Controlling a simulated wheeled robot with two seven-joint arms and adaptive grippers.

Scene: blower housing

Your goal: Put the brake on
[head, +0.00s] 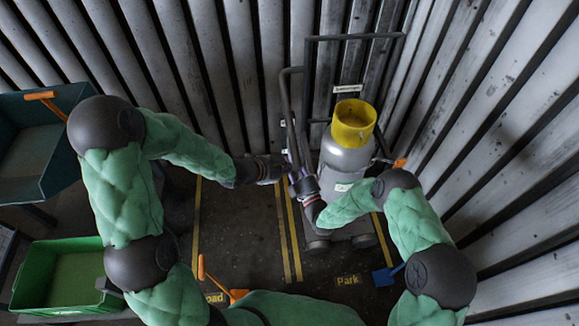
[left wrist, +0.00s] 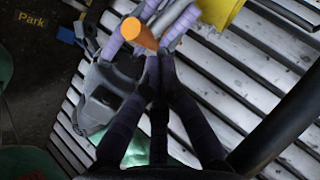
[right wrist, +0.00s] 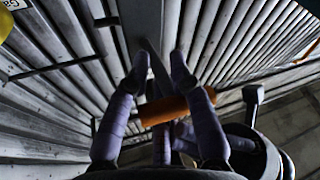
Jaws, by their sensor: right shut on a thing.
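The cart (head: 355,37) stands against the back wall with a grey cylinder (head: 346,156) under a yellow collar (head: 353,124). An orange grip (right wrist: 163,110), seemingly the brake lever, lies across between the purple fingers of my right gripper (right wrist: 157,65). Its end (left wrist: 138,33) also shows in the left wrist view. My right gripper (head: 300,182) is shut on it at the cart's left side; the hand hides the grip in the head view. My left gripper (head: 284,166) is close beside it. Its fingertips (left wrist: 160,62) meet, with nothing clearly between them.
Corrugated walls (head: 230,70) close in behind and right. Yellow lines and a "Park" label (head: 347,281) mark the floor. A blue object (head: 386,275) lies right of the label. A teal bin (head: 62,100) and a green bin (head: 68,245) stand left. The middle floor is clear.

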